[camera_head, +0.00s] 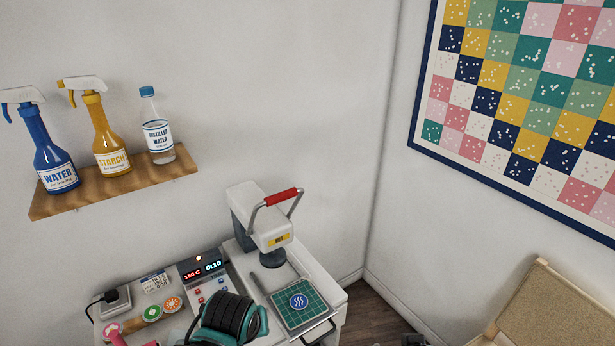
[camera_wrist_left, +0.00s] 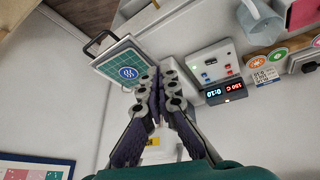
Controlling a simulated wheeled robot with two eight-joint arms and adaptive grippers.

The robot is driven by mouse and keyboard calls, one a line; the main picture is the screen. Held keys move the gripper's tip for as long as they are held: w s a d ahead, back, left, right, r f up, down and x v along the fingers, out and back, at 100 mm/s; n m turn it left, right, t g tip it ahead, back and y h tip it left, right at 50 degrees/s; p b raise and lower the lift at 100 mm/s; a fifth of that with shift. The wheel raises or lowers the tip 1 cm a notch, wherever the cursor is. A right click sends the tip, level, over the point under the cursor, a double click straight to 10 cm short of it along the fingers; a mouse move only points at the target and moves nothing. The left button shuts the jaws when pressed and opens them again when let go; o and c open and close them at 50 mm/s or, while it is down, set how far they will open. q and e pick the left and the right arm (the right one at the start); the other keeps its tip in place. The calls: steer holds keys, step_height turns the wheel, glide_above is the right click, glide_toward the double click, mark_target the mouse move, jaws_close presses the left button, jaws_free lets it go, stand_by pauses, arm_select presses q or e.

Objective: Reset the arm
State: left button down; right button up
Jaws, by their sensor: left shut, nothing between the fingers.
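In the left wrist view my left gripper (camera_wrist_left: 160,82) is shut and empty, its dark linked fingers together. It is in the air in front of the white press, whose yellow label shows between the fingers. The head view does not clearly show these fingers. The press (camera_head: 265,222) has a raised red handle (camera_head: 282,197). Below its dark round head is a tray with a green gridded mat (camera_head: 290,290) bearing a blue round emblem; the mat also shows in the left wrist view (camera_wrist_left: 118,58). My right gripper is not in view.
A control box (camera_head: 203,270) with a lit display stands left of the press. Round badges and a pink item are at lower left. A wooden shelf (camera_head: 85,199) holds two spray bottles and a water bottle. A patchwork quilt (camera_head: 520,100) hangs right; a chair (camera_head: 555,310) is below.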

arm_select(q)
steer(key=s+a+f+m+t+b, duration=0.1)
steer(key=s+a+m+t, duration=0.1)
steer(key=s+a, duration=0.3)
steer(key=shift+s+a, duration=0.25)
steer(key=shift+a, duration=0.3)
stand_by(1.7)
